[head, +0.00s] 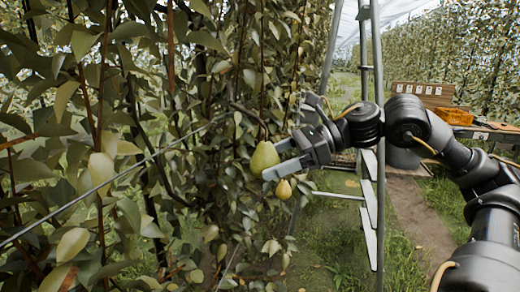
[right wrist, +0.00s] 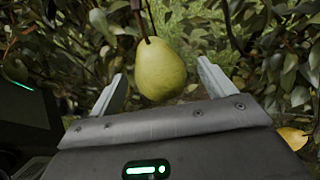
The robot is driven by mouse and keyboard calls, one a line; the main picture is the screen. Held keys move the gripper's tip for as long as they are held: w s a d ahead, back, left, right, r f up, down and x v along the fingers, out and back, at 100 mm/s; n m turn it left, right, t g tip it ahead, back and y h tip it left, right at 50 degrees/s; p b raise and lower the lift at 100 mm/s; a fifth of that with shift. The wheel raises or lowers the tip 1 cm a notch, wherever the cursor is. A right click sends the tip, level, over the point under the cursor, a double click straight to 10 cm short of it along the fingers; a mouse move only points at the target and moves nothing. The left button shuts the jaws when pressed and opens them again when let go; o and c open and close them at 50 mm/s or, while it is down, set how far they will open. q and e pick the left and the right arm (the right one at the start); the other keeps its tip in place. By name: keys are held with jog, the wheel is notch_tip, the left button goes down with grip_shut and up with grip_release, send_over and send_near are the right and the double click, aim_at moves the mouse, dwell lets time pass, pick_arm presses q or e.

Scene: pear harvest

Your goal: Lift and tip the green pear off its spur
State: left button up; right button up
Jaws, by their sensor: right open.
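In the right wrist view the right gripper's (right wrist: 160,84) fingers stand on both sides of the pear, with a gap on each side. My left gripper is not in view.
A smaller yellow pear (head: 284,189) hangs just below my right gripper, and it shows at the lower right of the wrist view (right wrist: 292,138). A metal ladder (head: 376,120) stands behind my right arm. A taut wire (head: 120,177) crosses the foliage. An orange container (head: 454,116) sits at the right.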

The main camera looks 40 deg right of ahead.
aim_at(259, 168)
jog(key=shift+p+x, duration=1.05)
jog(key=shift+x, duration=0.15)
jog(key=shift+w+a+f, duration=0.25)
jog(key=shift+a, duration=0.1)
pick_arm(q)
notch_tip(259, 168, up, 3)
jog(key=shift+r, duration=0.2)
pick_arm(e)
jog(key=c, duration=1.1)
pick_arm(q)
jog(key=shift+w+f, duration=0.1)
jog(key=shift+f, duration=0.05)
pick_arm(e)
jog(key=shift+s+a+r+m+g, duration=0.1)
jog(key=shift+s+a+m+g, duration=0.3)
jog(key=shift+m, duration=0.2)
jog(key=shift+c, duration=0.2)
